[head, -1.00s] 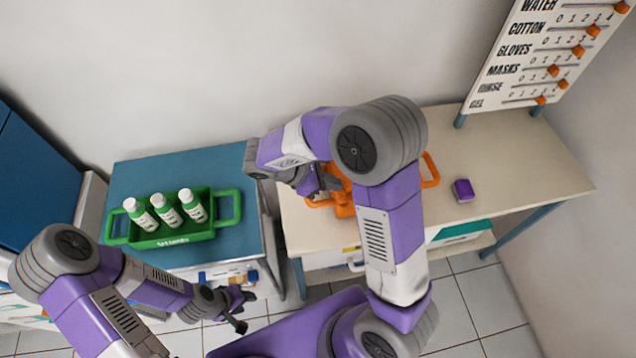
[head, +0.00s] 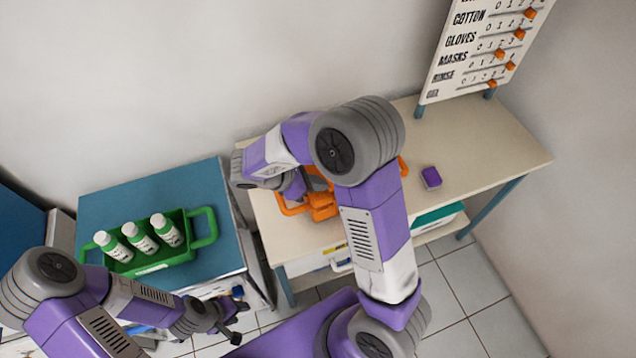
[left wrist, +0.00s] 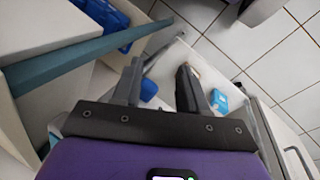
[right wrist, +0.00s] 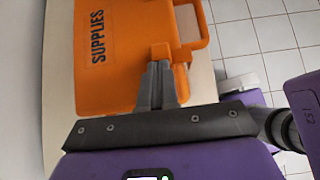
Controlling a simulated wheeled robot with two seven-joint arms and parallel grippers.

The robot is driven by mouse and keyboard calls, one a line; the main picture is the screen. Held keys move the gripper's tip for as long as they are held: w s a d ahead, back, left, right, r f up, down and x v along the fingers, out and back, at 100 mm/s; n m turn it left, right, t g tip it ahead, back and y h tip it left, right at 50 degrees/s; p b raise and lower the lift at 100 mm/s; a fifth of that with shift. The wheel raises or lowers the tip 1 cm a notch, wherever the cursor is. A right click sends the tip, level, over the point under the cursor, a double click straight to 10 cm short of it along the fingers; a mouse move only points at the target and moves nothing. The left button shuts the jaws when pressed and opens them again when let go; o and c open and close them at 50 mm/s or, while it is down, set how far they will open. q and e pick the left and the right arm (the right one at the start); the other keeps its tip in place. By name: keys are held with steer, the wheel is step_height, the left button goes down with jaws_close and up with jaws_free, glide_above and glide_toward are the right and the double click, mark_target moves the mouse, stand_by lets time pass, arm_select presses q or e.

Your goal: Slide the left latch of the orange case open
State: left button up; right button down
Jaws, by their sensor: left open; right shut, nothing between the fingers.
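The orange case (right wrist: 105,55), lettered "SUPPLIES", lies on the cream table in the right wrist view, with its handle (right wrist: 203,22) on the right side. A small raised orange latch (right wrist: 161,53) sits on its edge near the handle. In the head view the case (head: 322,207) is mostly hidden behind my right arm. My right gripper (right wrist: 158,66) is shut and empty, its tips at the latch; I cannot tell whether they touch it. My left gripper (head: 238,325) is open and empty, low in front of the blue table; its fingers show in the left wrist view (left wrist: 160,72).
A green tray (head: 150,268) with several white bottles stands on the blue table (head: 150,195). A purple block (head: 431,177) lies on the cream table (head: 490,150), right of the case. A slider board (head: 480,50) stands at the back right. The table's right part is mostly clear.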

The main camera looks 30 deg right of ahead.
steer(key=shift+a, duration=0.1)
steer(key=shift+w+a, duration=0.1)
steer(key=shift+a, duration=0.25)
steer(key=a, duration=0.2)
steer(key=a+p, duration=0.1)
steer(key=shift+w, duration=0.25)
steer(key=p+v, duration=0.1)
steer(key=v, duration=0.9)
steer(key=shift+p, duration=0.4)
steer(key=shift+f, duration=0.1)
